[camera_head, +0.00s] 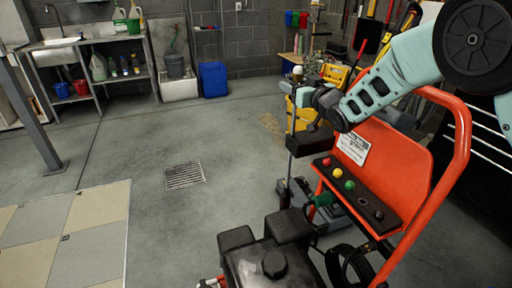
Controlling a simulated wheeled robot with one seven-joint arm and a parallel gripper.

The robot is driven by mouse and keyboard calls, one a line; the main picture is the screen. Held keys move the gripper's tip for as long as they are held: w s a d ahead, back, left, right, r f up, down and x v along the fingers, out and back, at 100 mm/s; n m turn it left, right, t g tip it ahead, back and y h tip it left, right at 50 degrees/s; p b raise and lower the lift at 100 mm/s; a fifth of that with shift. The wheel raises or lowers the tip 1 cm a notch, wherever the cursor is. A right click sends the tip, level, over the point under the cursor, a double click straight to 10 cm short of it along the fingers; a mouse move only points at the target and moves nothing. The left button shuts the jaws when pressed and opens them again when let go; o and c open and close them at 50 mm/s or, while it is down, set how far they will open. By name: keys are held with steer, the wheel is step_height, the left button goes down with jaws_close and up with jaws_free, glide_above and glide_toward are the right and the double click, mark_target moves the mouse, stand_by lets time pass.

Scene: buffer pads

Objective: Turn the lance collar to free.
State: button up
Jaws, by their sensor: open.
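An orange pressure washer (398,160) stands at the right, with a black engine (268,262) in front. A thin grey upright rod (291,170), perhaps the lance, runs down at its left side from a black block (308,139). I cannot make out a collar or its setting; it is too small or hidden by my wrist. My gripper (300,110) is open, at the end of my pale blue arm, and appears just above the black block. I cannot tell whether they touch.
Red, yellow, green and dark nozzle tips sit in a black panel (362,191) on the washer. A hose (350,262) coils below it. A yellow machine (301,115) stands behind. Open concrete floor with a drain grate (184,175) lies to the left.

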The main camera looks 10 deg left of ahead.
steer(key=shift+a+r+m+t+h+p, duration=0.1)
steer(key=shift+m+t+h+p, duration=0.75)
steer(key=shift+h, duration=0.45)
steer(key=shift+r+m+t+h+p, duration=0.1)
steer(key=shift+m+t+h+p, duration=0.5)
steer(key=shift+m+h, duration=0.6)
steer(key=m+h+p, duration=0.2)
steer(key=h+p, duration=0.1)
steer(key=h, duration=0.1)
steer(key=m+t+h+p, duration=0.1)
steer(key=m+h+p, duration=0.2)
steer(key=h+p, duration=0.1)
steer(key=shift+m+h, duration=0.35)
steer(key=shift+h, duration=0.45)
